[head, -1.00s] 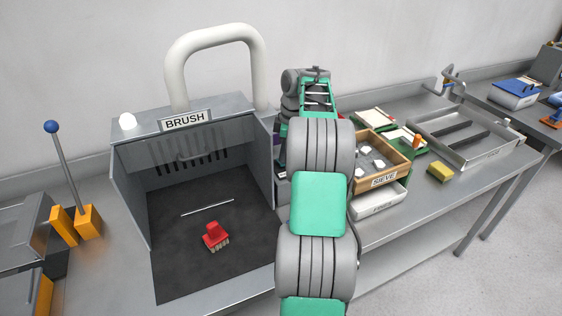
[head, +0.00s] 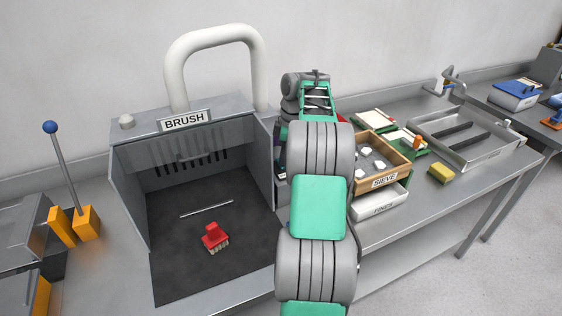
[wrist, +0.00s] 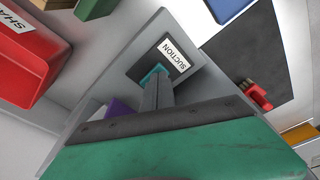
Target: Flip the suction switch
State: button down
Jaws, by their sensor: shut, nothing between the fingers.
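The suction switch plate (wrist: 187,71) is a dark panel with a white SUCTION label (wrist: 173,52), on the side of the brush booth in the wrist view. My gripper (wrist: 154,75) is shut and empty, with its teal tips right at the lower left of the label. The switch lever cannot be made out; the fingers cover that spot. Whether the tips touch it cannot be told. In the head view my arm hides the gripper and the plate. The lamp (head: 127,121) on top of the brush booth (head: 131,203) is dull grey.
A red brush (head: 215,237) and a thin rod (head: 206,209) lie on the booth's dark floor. Right of my arm are a wooden sieve (head: 399,173), a white fines tray (head: 377,204) and a yellow sponge (head: 440,173). A blue-knobbed lever (head: 64,165) stands at left.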

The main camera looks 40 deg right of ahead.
notch_tip(320, 180, up, 7)
jog(key=p, duration=0.6)
jog(key=shift+f, duration=0.1)
